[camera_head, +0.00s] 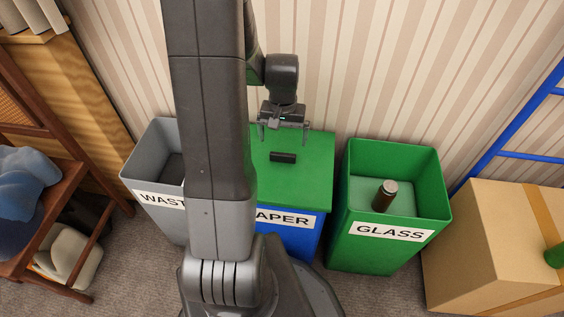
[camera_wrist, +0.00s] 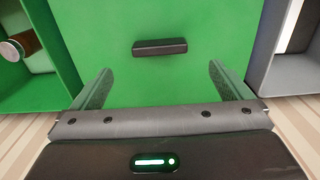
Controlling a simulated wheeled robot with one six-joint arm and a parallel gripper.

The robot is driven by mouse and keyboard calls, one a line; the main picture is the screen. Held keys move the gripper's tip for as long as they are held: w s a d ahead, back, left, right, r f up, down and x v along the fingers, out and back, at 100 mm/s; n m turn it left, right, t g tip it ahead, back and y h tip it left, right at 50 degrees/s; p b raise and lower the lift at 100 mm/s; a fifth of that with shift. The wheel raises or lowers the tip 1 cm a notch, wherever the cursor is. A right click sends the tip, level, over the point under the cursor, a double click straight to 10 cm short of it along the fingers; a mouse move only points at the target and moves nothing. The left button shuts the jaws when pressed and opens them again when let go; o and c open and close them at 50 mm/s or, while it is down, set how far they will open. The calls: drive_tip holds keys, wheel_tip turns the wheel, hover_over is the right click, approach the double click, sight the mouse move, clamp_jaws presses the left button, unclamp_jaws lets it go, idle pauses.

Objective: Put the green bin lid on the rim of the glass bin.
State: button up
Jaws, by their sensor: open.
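The green bin lid (camera_head: 305,173) lies flat on top of the blue bin labelled PAPER (camera_head: 288,228). It has a dark bar handle (camera_head: 283,157) in its middle, which also shows in the wrist view (camera_wrist: 160,47). The glass bin (camera_head: 383,246) is green, stands to the right of the paper bin and is open at the top, with a brown bottle (camera_head: 384,196) inside. My gripper (camera_head: 283,138) is open and empty above the lid, towards the wall side. In the wrist view my fingers (camera_wrist: 160,88) point at the lid, apart from the handle.
A grey open bin labelled WASTE (camera_head: 150,160) stands left of the paper bin, partly hidden by my arm. A cardboard box (camera_head: 470,235) and a blue ladder (camera_head: 525,155) are at the right. A wooden chair (camera_head: 60,210) with cloth is at the left. The striped wall is close behind the bins.

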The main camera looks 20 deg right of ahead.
sight(283, 154)
wheel_tip(283, 154, down, 7)
drive_tip(key=shift+s+f+b, duration=0.1)
drive_tip(key=shift+b, duration=0.95)
drive_tip(key=c, duration=1.3)
